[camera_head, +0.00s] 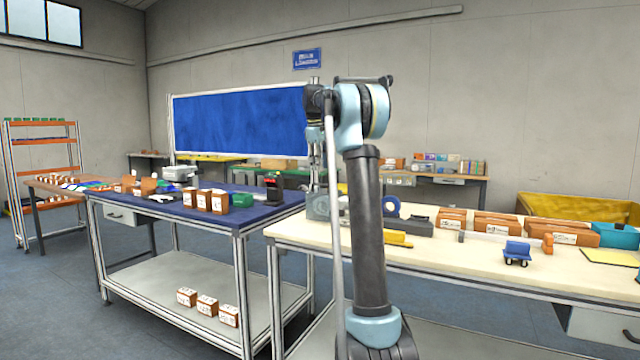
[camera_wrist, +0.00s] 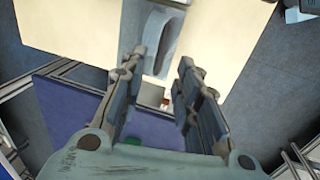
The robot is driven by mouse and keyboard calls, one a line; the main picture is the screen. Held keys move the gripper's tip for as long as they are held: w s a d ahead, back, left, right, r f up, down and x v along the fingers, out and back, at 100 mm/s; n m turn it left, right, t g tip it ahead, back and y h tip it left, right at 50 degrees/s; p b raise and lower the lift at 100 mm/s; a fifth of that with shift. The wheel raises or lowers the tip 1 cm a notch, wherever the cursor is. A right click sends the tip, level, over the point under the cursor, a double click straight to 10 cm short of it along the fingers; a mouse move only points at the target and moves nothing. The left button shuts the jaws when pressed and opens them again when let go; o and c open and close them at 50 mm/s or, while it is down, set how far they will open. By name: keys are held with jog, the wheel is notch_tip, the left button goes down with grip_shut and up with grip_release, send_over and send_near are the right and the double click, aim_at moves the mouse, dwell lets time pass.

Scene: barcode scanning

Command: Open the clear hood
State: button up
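My gripper (camera_head: 317,180) points down at the left end of the cream table (camera_head: 480,262), just above a grey box-shaped device (camera_head: 318,208). In the wrist view my gripper (camera_wrist: 162,57) has its two fingers apart with a gap between them. A grey, smooth, rounded piece (camera_wrist: 159,42) lies beyond the fingertips, in line with the gap. I cannot tell whether it touches a finger. I cannot make out the clear hood for certain; my arm and gripper cover part of the device in the head view.
A blue-topped table (camera_head: 262,214) with brown boxes (camera_head: 204,200) stands at left. The cream table's front middle is mostly clear.

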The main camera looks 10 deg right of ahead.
jog(key=f, duration=0.4)
jog(key=w+f, duration=0.1)
jog(key=f, duration=0.2)
jog(key=shift+d, duration=0.4)
grip_shut()
